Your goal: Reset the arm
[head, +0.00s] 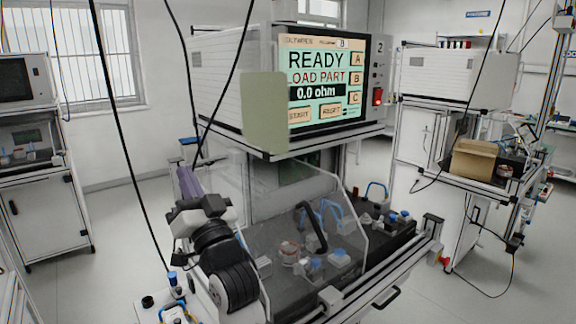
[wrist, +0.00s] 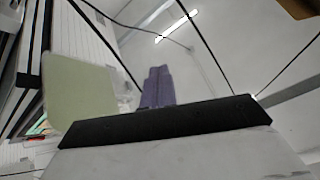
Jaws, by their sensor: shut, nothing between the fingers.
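My arm (head: 228,272) rises at the lower left of the head view, in front of the test bench. My gripper (head: 187,182) points up at its end, with purple fingers, left of the clear guard. In the wrist view the gripper's two purple fingers (wrist: 157,86) stand side by side, shut and empty. The tester (head: 322,75) shows READY, LOAD PART and 0.0 ohm on its screen. A round part with a copper-coloured band (head: 290,252) sits on the dark bench bed behind the clear guard.
A pale green panel (head: 264,113) stands out beside the screen; it also shows left of the fingers in the wrist view (wrist: 85,92). Black cables hang near my arm. A cardboard box (head: 474,160) sits on the right bench. Floor at the left is clear.

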